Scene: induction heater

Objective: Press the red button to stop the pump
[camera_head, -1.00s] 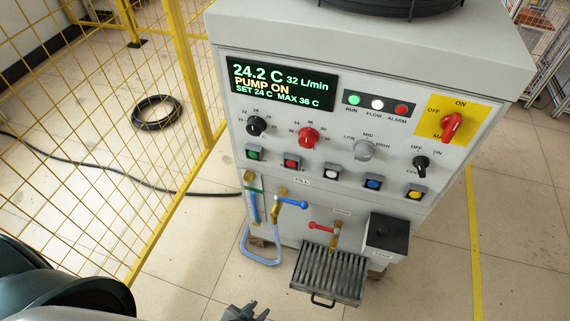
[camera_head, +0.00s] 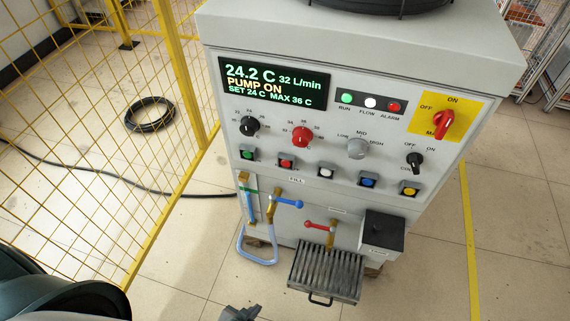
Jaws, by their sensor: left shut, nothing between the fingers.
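The red button (camera_head: 286,160) sits in the row of square buttons on the front panel of the grey machine, between the green button (camera_head: 247,153) and the white button (camera_head: 325,171). The display (camera_head: 272,84) reads PUMP ON, 24.2 C and 32 L/min. My left gripper (camera_head: 240,313) shows only partly at the bottom edge, shut and empty. It is well below the red button and apart from the machine. My right gripper is not in view.
A blue button (camera_head: 368,180) and yellow button (camera_head: 409,188) continue the row. Below are a blue-handled valve (camera_head: 287,201), a red-handled valve (camera_head: 318,225) and a slatted tray (camera_head: 326,273). A yellow mesh fence (camera_head: 90,130) stands at left.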

